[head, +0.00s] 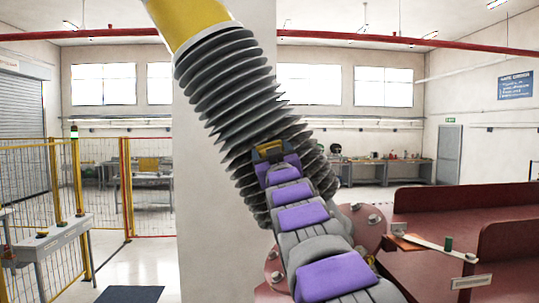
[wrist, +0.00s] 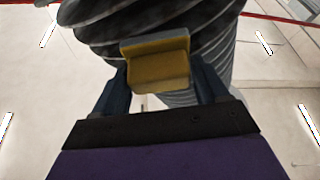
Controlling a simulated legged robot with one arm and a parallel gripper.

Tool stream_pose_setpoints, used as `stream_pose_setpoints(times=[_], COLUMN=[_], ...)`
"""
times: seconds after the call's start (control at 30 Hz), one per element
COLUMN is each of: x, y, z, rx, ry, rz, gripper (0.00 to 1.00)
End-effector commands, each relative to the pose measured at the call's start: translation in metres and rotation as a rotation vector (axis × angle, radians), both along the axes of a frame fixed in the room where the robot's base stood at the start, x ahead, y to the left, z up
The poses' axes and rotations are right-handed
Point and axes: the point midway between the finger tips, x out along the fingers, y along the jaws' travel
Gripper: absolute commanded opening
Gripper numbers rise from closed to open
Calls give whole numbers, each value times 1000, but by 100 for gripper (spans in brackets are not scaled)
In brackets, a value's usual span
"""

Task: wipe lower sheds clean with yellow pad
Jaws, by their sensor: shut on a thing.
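The yellow pad (wrist: 158,66) is held between the two fingers of my gripper (wrist: 160,84) in the wrist view. Its face looks brownish yellow with a ledge along the top. In the head view my gripper (head: 268,154) and the pad (head: 270,147) are in front of the lower-middle part of the bushing. The bushing's grey sheds (head: 228,88) form a ribbed column tilted down to the right. Sheds (wrist: 150,18) fill the top of the wrist view just behind the pad; I cannot tell whether the pad touches them. My arm hides part of the lowest sheds.
The bushing rises from a dark red bolted flange (head: 366,222) and ends in a yellow section (head: 185,18) at the top. A red tank top (head: 440,205) with a small lever (head: 435,247) is at the right. A yellow fence (head: 100,190) and grey bench (head: 50,240) are at the left.

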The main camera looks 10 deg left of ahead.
Motion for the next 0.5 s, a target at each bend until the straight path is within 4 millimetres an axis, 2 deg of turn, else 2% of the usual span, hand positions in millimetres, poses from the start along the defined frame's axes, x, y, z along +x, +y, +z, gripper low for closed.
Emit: stream_pose_setpoints(times=[0.1,0.5], x=[2,3], y=[-6,-18], z=[-13,-30], rx=[0,1], ry=[6,9], rz=[0,-1], gripper=[49,49])
